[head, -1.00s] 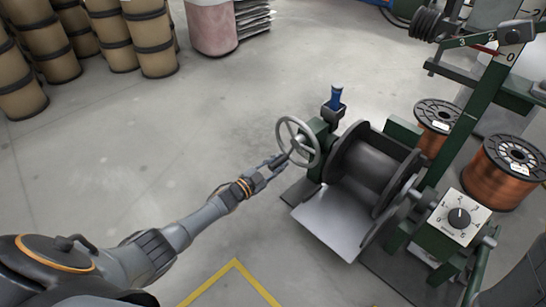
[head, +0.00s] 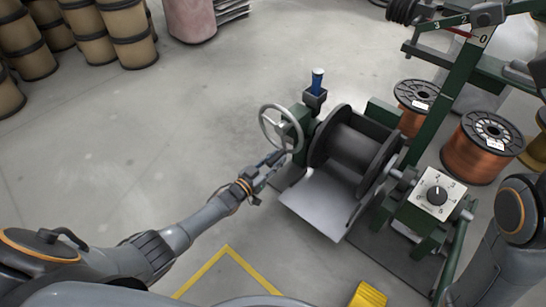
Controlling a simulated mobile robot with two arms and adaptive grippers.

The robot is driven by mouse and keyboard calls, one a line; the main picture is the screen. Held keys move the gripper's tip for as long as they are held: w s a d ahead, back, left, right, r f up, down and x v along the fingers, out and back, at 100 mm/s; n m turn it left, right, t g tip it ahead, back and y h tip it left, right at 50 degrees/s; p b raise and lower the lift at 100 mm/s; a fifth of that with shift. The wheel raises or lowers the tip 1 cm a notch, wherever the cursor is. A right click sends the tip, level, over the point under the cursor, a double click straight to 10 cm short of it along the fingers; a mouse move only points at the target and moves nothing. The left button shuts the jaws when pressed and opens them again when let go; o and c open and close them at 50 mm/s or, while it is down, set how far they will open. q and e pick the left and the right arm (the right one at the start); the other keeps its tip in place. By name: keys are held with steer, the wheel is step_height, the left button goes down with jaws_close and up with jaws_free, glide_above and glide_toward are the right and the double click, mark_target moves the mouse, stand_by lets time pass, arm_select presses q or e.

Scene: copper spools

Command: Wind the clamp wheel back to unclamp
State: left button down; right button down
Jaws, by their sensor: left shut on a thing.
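The clamp wheel (head: 266,133) is a light grey spoked handwheel on the left side of the green winding machine. My left gripper (head: 281,158) reaches in from the lower left and is shut at the wheel's lower right edge. The small part between its fingers, on the wheel's rim or handle, is too small to make out clearly. A dark empty spool (head: 352,141) sits to the right of the wheel, above a grey tilted plate (head: 318,203). My right arm shows at the right edge, but its gripper is out of view.
A dial box (head: 436,193) is on the machine's right. Copper spools (head: 474,152) stand on the floor at right. Barrels (head: 123,30) stand at upper left. The floor left of the machine is clear.

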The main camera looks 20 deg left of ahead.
arm_select(q)
steer(key=shift+s+d, duration=0.1)
steer(key=shift+d, duration=0.2)
steer(key=c, duration=1.1)
jaws_free()
steer(key=shift+r, duration=0.1)
steer(key=shift+a, duration=0.1)
steer(key=shift+s+a, duration=0.2)
steer(key=shift+s, duration=0.2)
steer(key=v, duration=1.1)
